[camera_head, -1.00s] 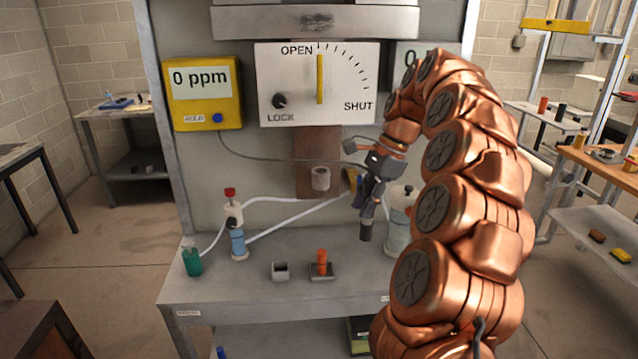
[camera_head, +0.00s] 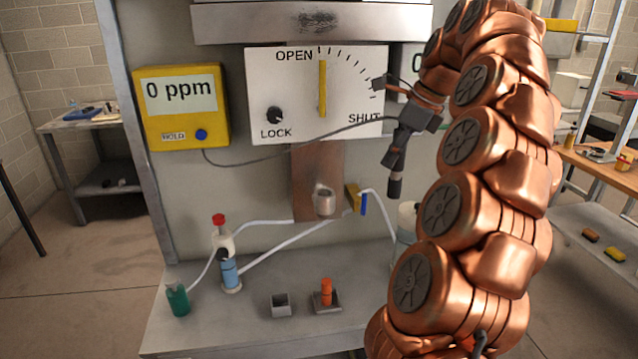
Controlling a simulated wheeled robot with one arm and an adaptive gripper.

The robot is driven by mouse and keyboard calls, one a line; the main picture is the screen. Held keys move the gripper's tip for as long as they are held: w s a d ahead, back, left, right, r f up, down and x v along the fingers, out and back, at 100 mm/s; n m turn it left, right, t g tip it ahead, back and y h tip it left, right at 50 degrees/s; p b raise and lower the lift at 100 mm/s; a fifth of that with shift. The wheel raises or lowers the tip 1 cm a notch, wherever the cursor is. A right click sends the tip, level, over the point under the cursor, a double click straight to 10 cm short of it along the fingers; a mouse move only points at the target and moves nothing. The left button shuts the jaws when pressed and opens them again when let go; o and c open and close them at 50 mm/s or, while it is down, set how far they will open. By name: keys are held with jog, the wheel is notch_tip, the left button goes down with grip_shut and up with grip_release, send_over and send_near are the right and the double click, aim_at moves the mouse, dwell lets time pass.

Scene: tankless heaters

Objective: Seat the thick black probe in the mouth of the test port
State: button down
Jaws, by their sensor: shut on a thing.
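The thick black probe (camera_head: 395,186) hangs tip-down from my gripper (camera_head: 400,150), which is shut on it. The test port appears to be the short grey tube (camera_head: 324,203) on the brown plate (camera_head: 318,165) of the heater. Its mouth faces up. The probe is to the right of the port and apart from it, with its tip at about the port's height in the picture. The jaws are small and dark here, so the exact grip is hard to see.
A yellow valve with a blue handle (camera_head: 362,203) and white hoses lie between port and probe. A blue-and-white bottle (camera_head: 229,268), a green bottle (camera_head: 177,299), a grey cup (camera_head: 281,305) and an orange piece (camera_head: 325,292) stand on the bench. A yellow meter (camera_head: 181,108) reads 0 ppm.

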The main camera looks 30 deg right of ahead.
jog(key=w+a+f+p, duration=0.1)
jog(key=w+a+f, duration=0.2)
jog(key=w+a, duration=0.5)
jog(key=shift+w+a+f+p, duration=0.2)
jog(key=shift+w+p, duration=0.15)
jog(key=shift+w, duration=2.55)
jog(key=shift+f, duration=0.1)
jog(key=shift+f+p, duration=0.55)
jog(key=shift+f, duration=1.15)
jog(key=shift+f, duration=0.2)
jog(key=c, duration=0.9)
grip_release()
jog(key=shift+r, duration=0.15)
